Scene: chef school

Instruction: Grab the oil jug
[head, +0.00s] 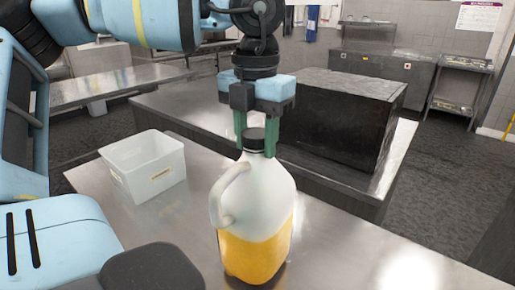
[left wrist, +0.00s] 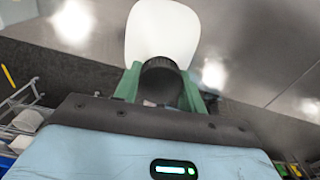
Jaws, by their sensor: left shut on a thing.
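The oil jug (head: 255,215) is a translucent white jug with yellow oil in its lower part, a side handle and a black cap. It stands upright at the steel table in the head view; I cannot tell whether its base touches the table. My left gripper (head: 257,140) points down from above, its green fingers shut on the jug's neck around the cap. In the left wrist view the fingers (left wrist: 158,85) lie on both sides of the black cap, with the white jug body (left wrist: 162,32) beyond. My right gripper is not in view.
A white plastic bin (head: 145,168) stands left of the jug on the steel table (head: 350,250). A large black box (head: 335,118) sits on a counter behind. The table's right side is clear. Steel benches and a shelf rack (head: 457,90) stand farther back.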

